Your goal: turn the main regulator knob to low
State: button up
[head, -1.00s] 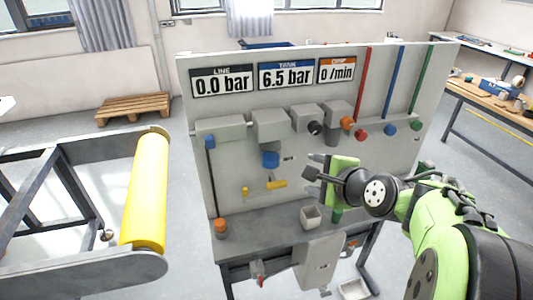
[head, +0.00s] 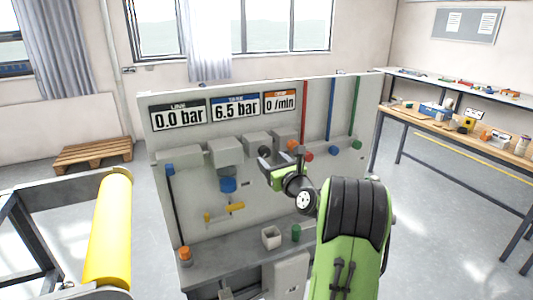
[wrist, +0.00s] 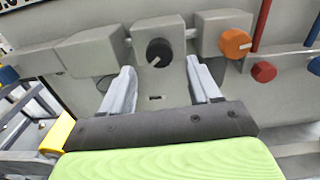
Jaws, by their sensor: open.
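A round black knob (wrist: 159,52) with a white pointer mark sits on the front of a grey box on the panel (head: 350,100). The mark points down and left in the wrist view. The knob also shows in the head view (head: 264,152). My gripper (wrist: 160,70) is open and empty. Its two fingers lie left and right of the knob in the wrist view, with the knob centred between them and a little beyond the tips. I see no contact. My gripper also shows in the head view (head: 264,174). No label naming the main regulator is readable.
An orange knob (wrist: 235,43) and a red knob (wrist: 264,72) are right of the black knob. A blue knob (head: 228,185) and a yellow lever (head: 235,207) are lower left. Displays (head: 235,107) read 0.0 bar, 6.5 bar and 0 /min. A yellow roller (head: 108,230) stands left.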

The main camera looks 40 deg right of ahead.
aim_at(266, 155)
jog(key=x, duration=0.4)
jog(key=shift+w+p, duration=0.2)
jog(key=shift+p, duration=0.1)
jog(key=c, duration=1)
jog(key=shift+c, duration=0.2)
